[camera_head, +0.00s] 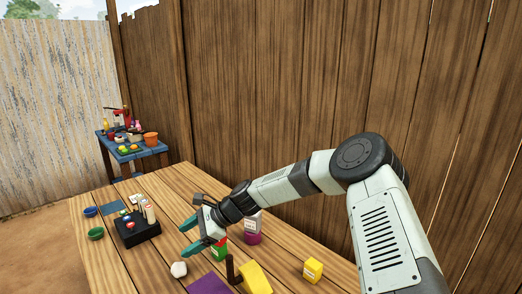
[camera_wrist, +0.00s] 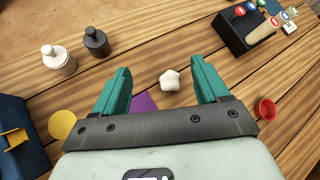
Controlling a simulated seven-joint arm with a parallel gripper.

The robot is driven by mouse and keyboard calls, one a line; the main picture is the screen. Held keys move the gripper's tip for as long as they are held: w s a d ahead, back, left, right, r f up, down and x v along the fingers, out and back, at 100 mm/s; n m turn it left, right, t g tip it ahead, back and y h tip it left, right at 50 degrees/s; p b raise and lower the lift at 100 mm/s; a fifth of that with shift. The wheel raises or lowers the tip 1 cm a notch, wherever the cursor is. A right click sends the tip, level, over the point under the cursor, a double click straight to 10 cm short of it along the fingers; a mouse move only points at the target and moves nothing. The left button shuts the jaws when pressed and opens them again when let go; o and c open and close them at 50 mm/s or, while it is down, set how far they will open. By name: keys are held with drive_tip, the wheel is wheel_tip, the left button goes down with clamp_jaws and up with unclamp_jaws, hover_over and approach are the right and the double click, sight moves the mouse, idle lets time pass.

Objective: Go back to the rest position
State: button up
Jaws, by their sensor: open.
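My gripper (camera_head: 190,236) is above the wooden table (camera_head: 170,200), with its two teal fingers spread apart. In the wrist view my gripper (camera_wrist: 162,82) is open, with nothing held between the fingers. A small white lump (camera_wrist: 170,80) shows in the gap between them, lying on the table below; in the head view the white lump (camera_head: 179,269) is nearer the camera than the fingers. My arm reaches out from the right, bent at the elbow.
A black box (camera_head: 137,227) with coloured tops stands left of my gripper, near a green bowl (camera_head: 96,234). A purple mat (camera_head: 209,284), yellow block (camera_head: 256,278) and yellow cube (camera_head: 313,270) lie nearer. A plank wall (camera_head: 270,80) rises behind the table; a blue side table (camera_head: 133,154) stands beyond.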

drive_tip(key=s+d+r+n+t+h, duration=0.2)
drive_tip(key=s+d+r+n+h, duration=0.4)
drive_tip(key=d+r, duration=0.4)
drive_tip(key=s+d+r+n+t+h, duration=0.2)
drive_tip(key=s+d+r+n+h, duration=0.15)
drive_tip(key=s+d+r, duration=0.55)
drive_tip(key=s+d+r+n+t, duration=0.1)
drive_tip(key=s+d+r, duration=0.3)
drive_tip(key=s+d, duration=0.2)
drive_tip(key=s+d+r+n+t+h, duration=0.1)
drive_tip(key=s+d+r+n+t, duration=0.1)
drive_tip(key=s+d+r, duration=0.3)
drive_tip(key=s+d, duration=0.2)
drive_tip(key=s, duration=0.2)
